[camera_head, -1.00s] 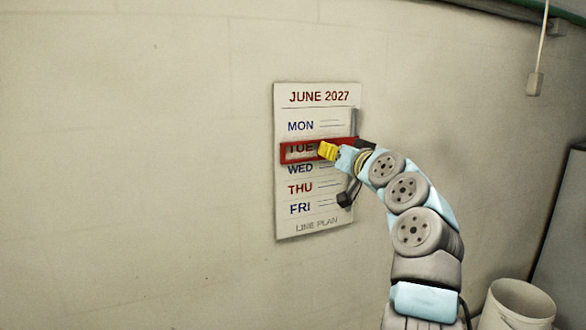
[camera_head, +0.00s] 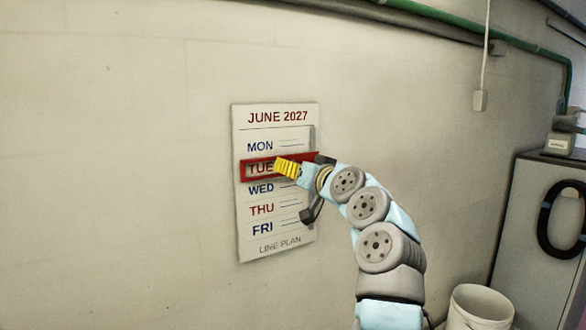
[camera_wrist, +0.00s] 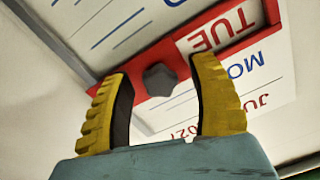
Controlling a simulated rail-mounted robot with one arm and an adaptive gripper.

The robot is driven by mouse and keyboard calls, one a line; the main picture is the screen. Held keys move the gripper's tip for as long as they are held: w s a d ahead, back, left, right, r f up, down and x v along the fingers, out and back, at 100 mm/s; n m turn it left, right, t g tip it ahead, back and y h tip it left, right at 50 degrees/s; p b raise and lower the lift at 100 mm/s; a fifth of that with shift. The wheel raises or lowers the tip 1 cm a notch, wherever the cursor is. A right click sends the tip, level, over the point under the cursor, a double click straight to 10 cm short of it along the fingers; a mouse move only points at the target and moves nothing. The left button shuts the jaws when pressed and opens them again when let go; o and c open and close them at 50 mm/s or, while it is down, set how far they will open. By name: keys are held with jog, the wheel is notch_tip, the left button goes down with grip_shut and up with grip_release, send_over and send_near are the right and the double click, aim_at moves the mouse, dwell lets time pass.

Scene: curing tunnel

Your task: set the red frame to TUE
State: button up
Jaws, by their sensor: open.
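A white wall calendar (camera_head: 275,240) lists MON to FRI under JUNE 2027. The red frame (camera_head: 245,171) lies across the TUE row, and TUE reads whole inside its window. In the wrist view the red frame (camera_wrist: 148,56) also borders the word TUE, seen upside down. A dark grey knob (camera_wrist: 160,80) stands on the frame. My gripper (camera_head: 287,168) is at the frame's middle, hiding part of it in the head view. In the wrist view its yellow fingers (camera_wrist: 162,76) are open on either side of the knob, with gaps visible.
A grey vertical slot (camera_head: 311,137) runs along the calendar's right side. A dark lever-like part (camera_head: 309,215) sits below my wrist. A white bucket (camera_head: 482,300) and grey cabinet (camera_head: 530,215) stand at the right. The wall left of the calendar is clear.

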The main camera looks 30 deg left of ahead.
jog(key=v, duration=1.1)
jog(key=shift+s, duration=0.15)
jog(key=shift+d, duration=0.15)
